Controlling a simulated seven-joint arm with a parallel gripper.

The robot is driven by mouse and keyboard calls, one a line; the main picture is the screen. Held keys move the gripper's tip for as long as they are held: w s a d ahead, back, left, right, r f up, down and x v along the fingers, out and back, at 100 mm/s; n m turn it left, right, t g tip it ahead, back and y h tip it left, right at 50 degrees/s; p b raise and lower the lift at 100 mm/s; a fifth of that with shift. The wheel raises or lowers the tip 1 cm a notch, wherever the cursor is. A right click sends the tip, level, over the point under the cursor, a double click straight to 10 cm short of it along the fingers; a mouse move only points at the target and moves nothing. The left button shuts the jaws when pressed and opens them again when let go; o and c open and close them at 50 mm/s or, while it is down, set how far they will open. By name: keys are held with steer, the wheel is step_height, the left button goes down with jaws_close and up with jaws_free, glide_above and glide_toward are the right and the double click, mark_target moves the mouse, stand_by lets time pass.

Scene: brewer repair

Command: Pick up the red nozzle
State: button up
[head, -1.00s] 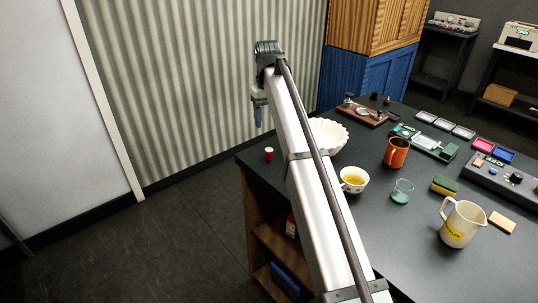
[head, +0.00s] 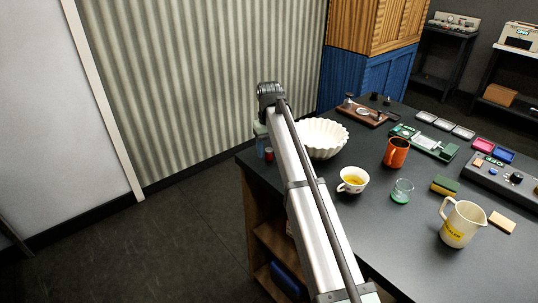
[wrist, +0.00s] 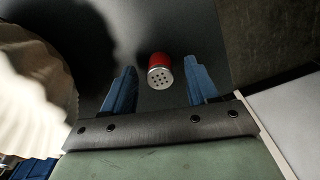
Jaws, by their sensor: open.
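The red nozzle (wrist: 158,72) lies between and a little beyond the two blue fingertips in the wrist view. It is a small red cylinder with a pale perforated face turned toward the camera. My gripper (wrist: 160,84) is open and empty, with dark tabletop visible between its fingers. In the head view the nozzle (head: 269,154) stands near the left corner of the dark table, right beside my gripper (head: 264,150), which is mostly hidden by my arm. I cannot tell if a finger touches it.
A white fluted bowl (head: 322,138) stands close to the right of my arm; it fills the left of the wrist view (wrist: 40,95). The dark table's edge (wrist: 225,60) is near on the other side. A cup (head: 353,181) and an orange mug (head: 397,152) stand farther right.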

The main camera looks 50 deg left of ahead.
steer(key=shift+f, duration=0.75)
jaws_close()
steer(key=shift+r, duration=0.15)
